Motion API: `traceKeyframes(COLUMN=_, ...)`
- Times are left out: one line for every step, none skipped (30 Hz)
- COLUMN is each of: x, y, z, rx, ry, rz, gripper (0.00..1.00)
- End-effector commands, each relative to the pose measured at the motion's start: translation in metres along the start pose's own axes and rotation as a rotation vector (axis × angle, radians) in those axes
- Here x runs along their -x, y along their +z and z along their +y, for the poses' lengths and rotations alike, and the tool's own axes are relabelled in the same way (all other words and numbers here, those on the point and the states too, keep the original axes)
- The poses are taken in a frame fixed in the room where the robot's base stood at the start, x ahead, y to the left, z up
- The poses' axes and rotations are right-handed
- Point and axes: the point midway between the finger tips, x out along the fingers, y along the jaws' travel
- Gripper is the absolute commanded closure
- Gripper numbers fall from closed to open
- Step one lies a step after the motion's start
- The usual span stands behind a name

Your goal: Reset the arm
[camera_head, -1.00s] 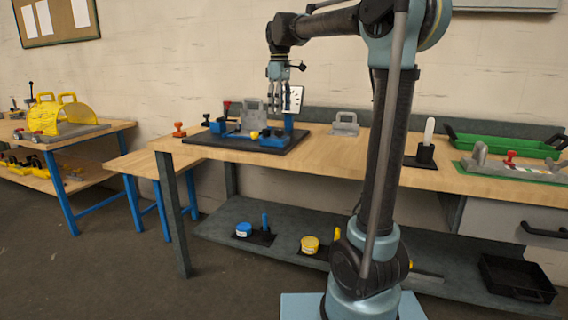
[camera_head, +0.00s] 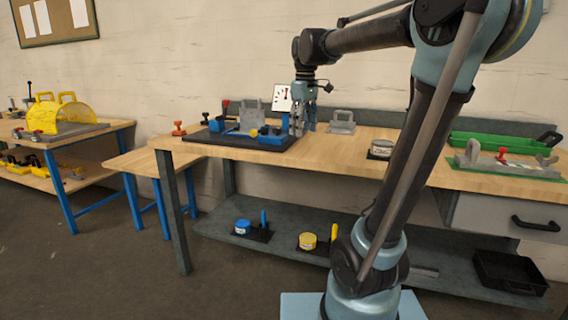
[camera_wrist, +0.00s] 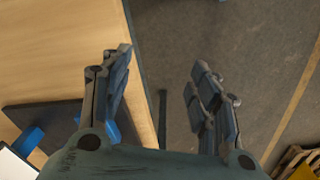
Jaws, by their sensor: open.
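My gripper (camera_head: 306,124) is open in the head view, with its fingers pointing down near the right end of a black plate (camera_head: 222,140) carrying blue parts. In the wrist view my gripper (camera_wrist: 163,66) shows two spread fingers with nothing between them. Bench edge and grey floor show beyond the fingers. My arm crosses the right half of the head view and hides part of the bench behind it.
The wooden bench (camera_head: 335,153) holds a grey handled part (camera_head: 342,122), a round tin (camera_head: 381,149) and a green tray (camera_head: 498,145). A white card (camera_head: 282,98) stands behind the plate. The lower shelf (camera_head: 210,222) holds a blue tin (camera_head: 242,227) and a yellow tin (camera_head: 307,241).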

Motion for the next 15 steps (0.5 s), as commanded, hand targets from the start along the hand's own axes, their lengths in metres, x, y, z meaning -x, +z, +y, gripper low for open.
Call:
traceKeyframes(x=-0.010, y=0.019, z=-0.003, rx=-0.042, ry=0.004, rz=0.005, gripper=0.45)
traceKeyframes(x=-0.015, y=0.028, z=-0.005, rx=-0.067, ry=0.007, rz=0.008, gripper=0.45)
traceKeyframes(x=-0.023, y=0.041, z=-0.007, rx=-0.100, ry=0.010, rz=0.012, gripper=0.45)
traceKeyframes(x=-0.029, y=0.050, z=-0.009, rx=-0.125, ry=0.013, rz=0.016, gripper=0.45)
traceKeyframes(x=-0.035, y=0.059, z=-0.011, rx=-0.150, ry=0.015, rz=0.020, gripper=0.45)
traceKeyframes(x=-0.043, y=0.071, z=-0.014, rx=-0.184, ry=0.019, rz=0.025, gripper=0.45)
traceKeyframes(x=-0.049, y=0.080, z=-0.017, rx=-0.207, ry=0.022, rz=0.028, gripper=0.45)
traceKeyframes(x=-0.056, y=0.088, z=-0.019, rx=-0.233, ry=0.024, rz=0.031, gripper=0.45)
traceKeyframes(x=-0.065, y=0.100, z=-0.022, rx=-0.266, ry=0.027, rz=0.036, gripper=0.45)
traceKeyframes(x=-0.072, y=0.109, z=-0.025, rx=-0.291, ry=0.029, rz=0.039, gripper=0.45)
traceKeyframes(x=-0.079, y=0.117, z=-0.028, rx=-0.315, ry=0.032, rz=0.043, gripper=0.45)
traceKeyframes(x=-0.088, y=0.128, z=-0.032, rx=-0.348, ry=0.035, rz=0.048, gripper=0.45)
traceKeyframes(x=-0.096, y=0.136, z=-0.035, rx=-0.373, ry=0.038, rz=0.052, gripper=0.45)
traceKeyframes(x=-0.103, y=0.144, z=-0.038, rx=-0.397, ry=0.040, rz=0.056, gripper=0.45)
traceKeyframes(x=-0.113, y=0.154, z=-0.043, rx=-0.431, ry=0.043, rz=0.060, gripper=0.45)
